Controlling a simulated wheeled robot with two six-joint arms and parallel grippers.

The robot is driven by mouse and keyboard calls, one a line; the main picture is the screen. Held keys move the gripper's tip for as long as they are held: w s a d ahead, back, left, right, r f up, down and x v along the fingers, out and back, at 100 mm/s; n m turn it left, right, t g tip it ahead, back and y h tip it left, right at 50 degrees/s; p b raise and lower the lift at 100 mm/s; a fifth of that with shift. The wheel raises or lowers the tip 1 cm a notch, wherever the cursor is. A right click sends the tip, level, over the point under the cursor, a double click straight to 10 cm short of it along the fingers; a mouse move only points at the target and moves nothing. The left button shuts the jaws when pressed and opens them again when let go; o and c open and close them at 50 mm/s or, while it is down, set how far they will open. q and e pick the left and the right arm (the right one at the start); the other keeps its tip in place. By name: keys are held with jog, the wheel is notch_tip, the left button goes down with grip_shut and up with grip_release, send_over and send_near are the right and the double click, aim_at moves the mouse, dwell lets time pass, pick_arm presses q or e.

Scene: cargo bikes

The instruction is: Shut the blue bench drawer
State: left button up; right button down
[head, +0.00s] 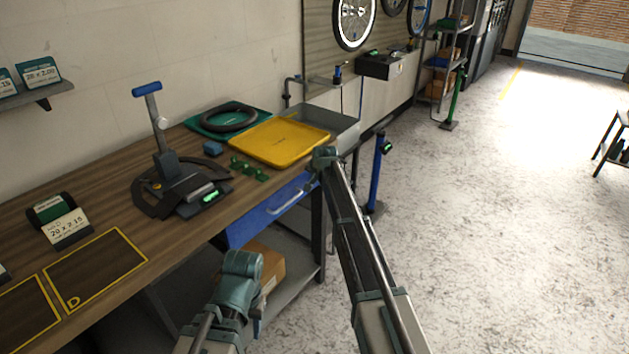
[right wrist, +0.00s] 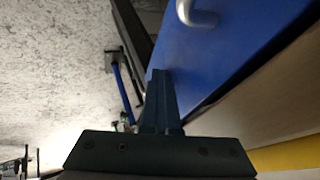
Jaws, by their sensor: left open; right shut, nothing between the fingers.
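The blue bench drawer (head: 272,213) is under the wooden bench top, with a pale bar handle (head: 287,202) on its front. How far it stands out is hard to tell. In the right wrist view the drawer front (right wrist: 215,60) fills the upper middle, with the handle (right wrist: 196,14) at the top edge. My right gripper (right wrist: 160,95) is shut and empty, its fingers in front of the drawer front near its right end; I cannot tell whether they touch. My left gripper (head: 257,325) is open, low in front of the bench, below the drawer.
A cardboard box (head: 262,262) sits on the lower shelf.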

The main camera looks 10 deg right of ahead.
pick_arm(q)
notch_tip(320, 180, up, 8)
jog(key=p, duration=0.8)
jog(key=shift+d, duration=0.45)
pick_arm(e)
jog(key=s+d+r, duration=0.2)
jog(key=s+r, duration=0.6)
jog(key=s, duration=0.1)
jog(key=shift+d, duration=0.4)
jog(key=s+a+n+g+p, duration=0.1)
jog(key=s+a+n+g, duration=0.15)
jog(key=s+a, duration=0.5)
jog(key=s+a+n+g+p, duration=0.1)
jog(key=s+a+n+p, duration=0.2)
jog(key=s, duration=0.7)
pick_arm(q)
notch_tip(320, 180, up, 5)
jog(key=shift+p, duration=0.55)
pick_arm(e)
jog(key=s+a+n+g, duration=0.2)
jog(key=s+a+n, duration=0.1)
jog(key=s, duration=0.8)
jog(key=s+a+n+g+h, duration=0.1)
jog(key=s+n, duration=0.3)
jog(key=s, duration=0.7)
jog(key=shift+s+a+r+g+h, duration=0.35)
jog(key=shift+a+g, duration=0.3)
jog(key=shift+a, duration=0.25)
